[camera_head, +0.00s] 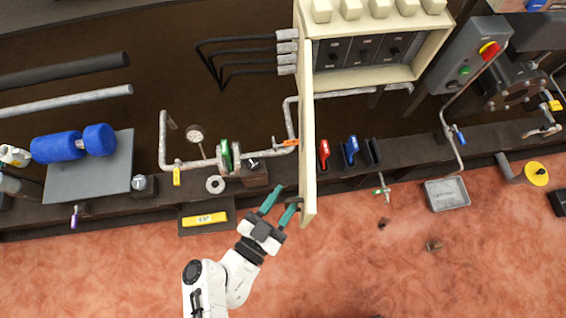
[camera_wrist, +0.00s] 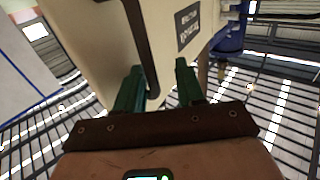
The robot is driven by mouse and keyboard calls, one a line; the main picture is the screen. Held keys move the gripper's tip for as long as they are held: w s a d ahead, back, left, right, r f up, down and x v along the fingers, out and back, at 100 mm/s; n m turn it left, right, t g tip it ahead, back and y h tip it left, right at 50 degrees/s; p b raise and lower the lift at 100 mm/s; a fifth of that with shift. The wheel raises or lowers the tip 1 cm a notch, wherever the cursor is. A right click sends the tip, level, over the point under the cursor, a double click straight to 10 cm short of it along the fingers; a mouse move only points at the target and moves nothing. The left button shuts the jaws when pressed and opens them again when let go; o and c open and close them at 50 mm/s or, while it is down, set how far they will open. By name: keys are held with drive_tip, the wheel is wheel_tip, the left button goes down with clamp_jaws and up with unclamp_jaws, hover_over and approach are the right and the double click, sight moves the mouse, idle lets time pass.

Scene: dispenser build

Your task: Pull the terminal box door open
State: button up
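The cream terminal box (camera_head: 362,76) is at the top of the head view, with dark breaker panels showing inside. Its door (camera_head: 308,130) stands swung out, seen nearly edge-on, roughly square to the box front. My gripper (camera_head: 288,194) is at the left face of the door, near its outer end. In the wrist view the door face (camera_wrist: 92,45) fills the upper middle, with a dark bar handle (camera_wrist: 140,45) and a label. The green fingers (camera_wrist: 158,85) are apart, with the handle's end between them, closer to the left finger. Contact with the handle cannot be told.
Pipes, a gauge (camera_head: 195,134) and a green-wheeled valve (camera_head: 225,154) stand left of the door. Red and blue handles (camera_head: 350,150) are right of it. A grey tray (camera_head: 447,194) is farther right. The reddish floor (camera_head: 400,280) in front is mostly clear.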

drive_tip(key=shift+s+a, duration=0.1)
drive_tip(key=b+v, duration=0.2)
drive_tip(key=v, duration=0.8)
drive_tip(key=shift+s, duration=0.25)
drive_tip(key=shift+a, duration=0.15)
